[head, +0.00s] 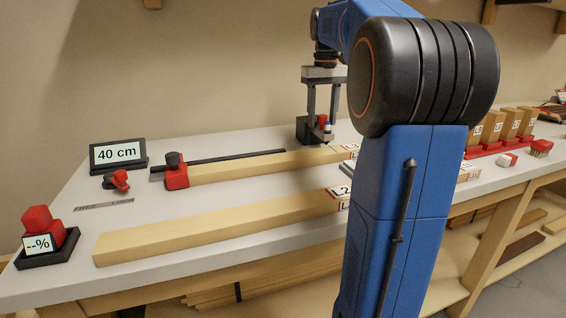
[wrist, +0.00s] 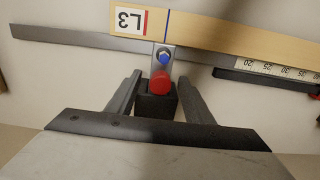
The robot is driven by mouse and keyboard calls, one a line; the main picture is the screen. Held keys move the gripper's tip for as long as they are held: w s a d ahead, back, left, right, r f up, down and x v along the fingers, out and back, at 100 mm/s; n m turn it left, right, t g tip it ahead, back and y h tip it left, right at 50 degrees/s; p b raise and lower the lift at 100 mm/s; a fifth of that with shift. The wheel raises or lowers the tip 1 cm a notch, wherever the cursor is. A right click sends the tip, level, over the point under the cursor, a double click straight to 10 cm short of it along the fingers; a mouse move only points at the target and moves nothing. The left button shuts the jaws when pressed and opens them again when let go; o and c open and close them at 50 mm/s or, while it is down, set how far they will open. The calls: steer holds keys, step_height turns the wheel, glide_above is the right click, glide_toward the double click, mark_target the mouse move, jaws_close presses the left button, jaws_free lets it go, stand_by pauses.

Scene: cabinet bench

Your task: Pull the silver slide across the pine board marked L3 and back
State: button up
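The pine board marked L3 (head: 265,163) lies toward the back of the bench in the head view. In the wrist view, the L3 board (wrist: 207,28) crosses the top, with its label upside down and a dark blue line beside it. The slide (wrist: 172,53) is a silver plate at the board's edge, with a blue knob, a red knob and a black block. My gripper (wrist: 158,86) has its fingers apart on either side of the black block and red knob. Whether the fingers touch the block cannot be told. In the head view, my gripper (head: 322,130) points down beside the board.
A red stop (head: 177,177) with a black knob sits at the board's left end. Another pine board (head: 220,228) lies in front. A scale (wrist: 275,70) runs along the L3 board.

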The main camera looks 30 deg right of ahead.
steer(key=shift+r, duration=0.1)
steer(key=shift+r, duration=4.45)
steer(key=shift+s, duration=0.1)
